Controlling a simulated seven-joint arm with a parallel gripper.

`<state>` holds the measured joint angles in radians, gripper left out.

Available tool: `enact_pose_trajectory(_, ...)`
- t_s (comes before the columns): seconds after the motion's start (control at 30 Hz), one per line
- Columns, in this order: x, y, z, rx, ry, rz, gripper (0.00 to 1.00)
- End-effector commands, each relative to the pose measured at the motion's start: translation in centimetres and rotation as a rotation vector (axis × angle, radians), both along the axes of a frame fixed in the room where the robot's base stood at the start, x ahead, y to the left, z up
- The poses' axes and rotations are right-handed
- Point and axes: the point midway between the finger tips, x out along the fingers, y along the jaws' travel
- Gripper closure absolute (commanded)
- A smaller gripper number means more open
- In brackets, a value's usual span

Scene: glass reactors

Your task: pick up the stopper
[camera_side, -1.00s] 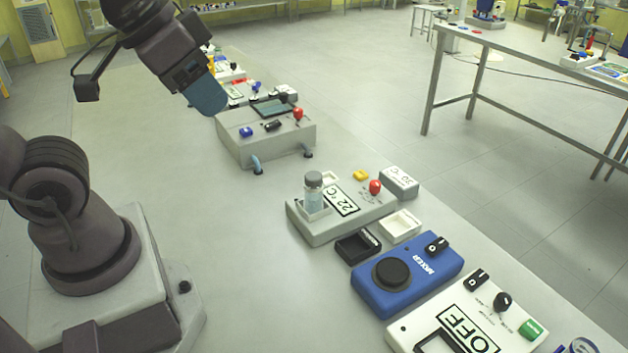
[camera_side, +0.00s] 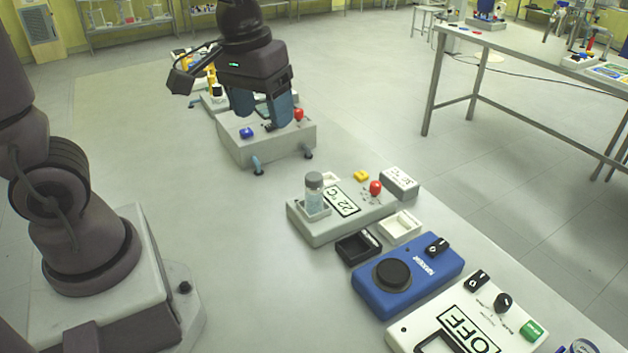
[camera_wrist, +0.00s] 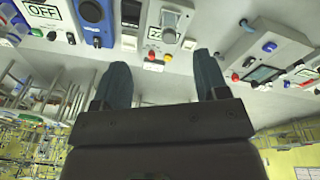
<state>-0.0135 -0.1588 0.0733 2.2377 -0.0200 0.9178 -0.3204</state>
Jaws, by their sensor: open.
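The likely stopper is a grey cap (camera_side: 313,179) on top of a clear vial (camera_side: 314,199), in the side view. The vial stands upright in a holder on the left end of the grey 22 °C device (camera_side: 322,229). In the wrist view a grey round cap (camera_wrist: 170,36) shows on that device. My gripper (camera_side: 262,112) is open, its blue fingers pointing down over the grey box at the back, well away from the vial. In the wrist view, nothing shows held between the fingers (camera_wrist: 161,62).
A grey box (camera_side: 262,148) with blue and red knobs stands beneath my gripper. Black (camera_side: 357,247) and white (camera_side: 402,226) trays, a blue mixer (camera_side: 408,285) and a white device reading OFF (camera_side: 467,325) stand in front.

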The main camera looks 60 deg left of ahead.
Motion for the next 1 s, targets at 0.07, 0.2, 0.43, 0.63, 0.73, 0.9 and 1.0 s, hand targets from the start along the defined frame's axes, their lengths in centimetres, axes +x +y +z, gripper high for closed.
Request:
enact_pose_trajectory(0.07,2.3,0.8,-1.7,-0.023,0.067,0.193,0.33)
enact_pose_trajectory(0.2,6.2,2.3,-4.6,-0.040,0.147,0.617,0.33)
enact_pose_trajectory(0.43,10.3,3.8,-6.1,-0.066,0.149,1.236,0.33)
enact_pose_trajectory(0.63,10.7,3.8,-5.5,-0.098,0.128,1.502,0.33)
enact_pose_trajectory(0.73,10.7,3.8,-6.0,-0.100,0.129,1.541,0.33)
enact_pose_trajectory(0.9,10.6,3.9,-9.0,-0.097,0.133,1.547,0.33)
enact_pose_trajectory(1.0,10.6,3.9,-10.9,-0.097,0.133,1.546,0.33)
